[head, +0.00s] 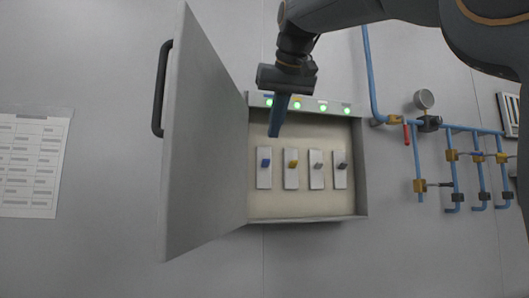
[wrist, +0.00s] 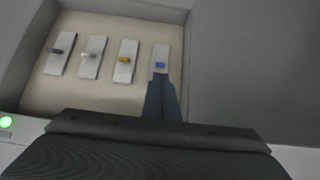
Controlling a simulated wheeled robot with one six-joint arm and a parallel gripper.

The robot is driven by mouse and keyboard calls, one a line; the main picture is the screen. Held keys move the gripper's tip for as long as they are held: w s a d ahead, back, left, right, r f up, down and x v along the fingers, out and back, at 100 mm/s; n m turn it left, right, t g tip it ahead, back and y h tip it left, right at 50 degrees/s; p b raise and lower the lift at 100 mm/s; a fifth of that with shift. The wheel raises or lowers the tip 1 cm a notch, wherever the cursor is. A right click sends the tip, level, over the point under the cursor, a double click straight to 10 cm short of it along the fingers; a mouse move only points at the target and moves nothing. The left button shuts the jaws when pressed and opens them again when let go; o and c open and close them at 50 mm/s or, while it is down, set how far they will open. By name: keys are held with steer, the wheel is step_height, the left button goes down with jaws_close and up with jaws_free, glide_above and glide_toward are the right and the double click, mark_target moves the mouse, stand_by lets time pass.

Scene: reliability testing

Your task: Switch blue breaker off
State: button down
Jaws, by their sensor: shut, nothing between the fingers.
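The blue breaker (head: 265,163) is a small blue lever on a white plate, the leftmost of the row inside the open cabinet in the head view. In the wrist view the blue breaker (wrist: 160,65) is the rightmost, just beyond my fingertips. My gripper (head: 275,134) is shut and empty, its blue fingers pointing down above the blue breaker's plate. In the wrist view my gripper (wrist: 161,78) appears close to the lever's edge; I cannot tell whether they touch. A green light (head: 270,102) is lit above the blue breaker.
Yellow (head: 293,163), grey (head: 317,166) and dark (head: 341,165) breakers stand to the right in the head view. The cabinet door (head: 205,140) is swung open at the left. Blue pipes (head: 371,75) with valves run along the wall at the right.

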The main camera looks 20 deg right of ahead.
mark_target(266, 163)
steer(key=r, duration=0.1)
steer(key=s+r, duration=0.1)
steer(key=shift+r, duration=0.4)
steer(key=shift+w, duration=0.1)
steer(key=p+x, duration=0.1)
steer(key=x, duration=0.9)
steer(key=shift+p, duration=0.35)
steer(key=shift+w+a+t, duration=0.1)
steer(key=shift+w+t, duration=0.05)
steer(key=shift+t, duration=0.15)
